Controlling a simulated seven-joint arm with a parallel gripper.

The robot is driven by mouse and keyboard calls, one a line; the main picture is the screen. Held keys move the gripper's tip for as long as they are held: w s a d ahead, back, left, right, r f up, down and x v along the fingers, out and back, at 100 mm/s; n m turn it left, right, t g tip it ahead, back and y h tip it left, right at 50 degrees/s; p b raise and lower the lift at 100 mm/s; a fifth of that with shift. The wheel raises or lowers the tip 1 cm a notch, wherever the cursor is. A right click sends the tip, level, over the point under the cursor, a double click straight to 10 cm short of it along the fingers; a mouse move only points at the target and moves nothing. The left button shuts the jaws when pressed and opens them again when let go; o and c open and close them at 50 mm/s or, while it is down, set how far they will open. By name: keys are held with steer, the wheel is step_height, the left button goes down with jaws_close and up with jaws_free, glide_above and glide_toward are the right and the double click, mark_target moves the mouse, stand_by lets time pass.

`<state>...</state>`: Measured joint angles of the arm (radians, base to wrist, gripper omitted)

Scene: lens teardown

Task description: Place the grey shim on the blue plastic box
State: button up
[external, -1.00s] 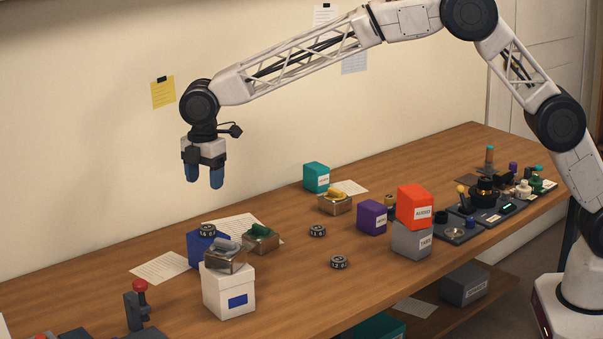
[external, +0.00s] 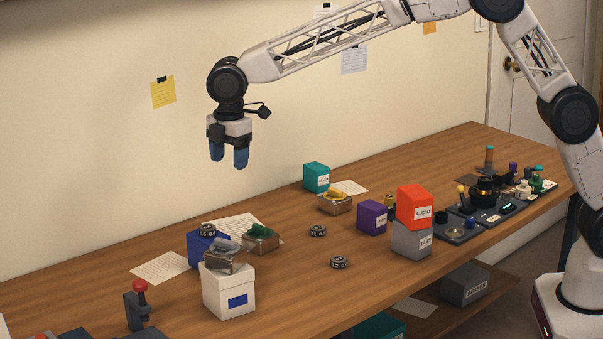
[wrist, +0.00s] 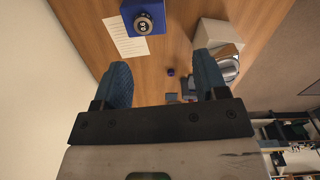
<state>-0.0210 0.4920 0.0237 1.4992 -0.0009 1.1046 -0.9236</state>
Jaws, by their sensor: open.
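A grey piece (external: 227,246), which looks like the shim, lies in a small metal tray (external: 224,265) on top of a white box (external: 220,297). It also shows, partly cut by the right finger, near the tray (wrist: 230,66) in the wrist view. The blue plastic box (external: 194,252) stands just behind the white box, with a dark round numbered dial (external: 207,230) on its top. The box (wrist: 130,17) and dial (wrist: 143,24) show at the top of the wrist view. My gripper (external: 228,163) is open and empty, high above the table, clear of both boxes.
A tray with a green part (external: 262,234) and loose dark dials (external: 317,231) lie right of the boxes. A purple box (external: 371,217) and a red box (external: 414,200) on a grey box (external: 407,240) stand further right. A red-knobbed lever (external: 139,289) stands front left.

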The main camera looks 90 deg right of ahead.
steer(key=s+d+r+m+t, duration=0.1)
steer(key=s+r+m, duration=0.35)
steer(key=s, duration=1.25)
steer(key=s+d+r+m, duration=0.1)
steer(key=s+r, duration=0.7)
steer(key=s, duration=0.9)
steer(key=s+f+m, duration=0.2)
steer(key=s+f, duration=0.1)
steer(key=s, duration=1.3)
steer(key=s+f+m+t, duration=0.1)
steer(key=s+f+m, duration=0.2)
steer(key=s, duration=1.3)
steer(key=shift+d+f, duration=0.2)
steer(key=shift+f, duration=0.6)
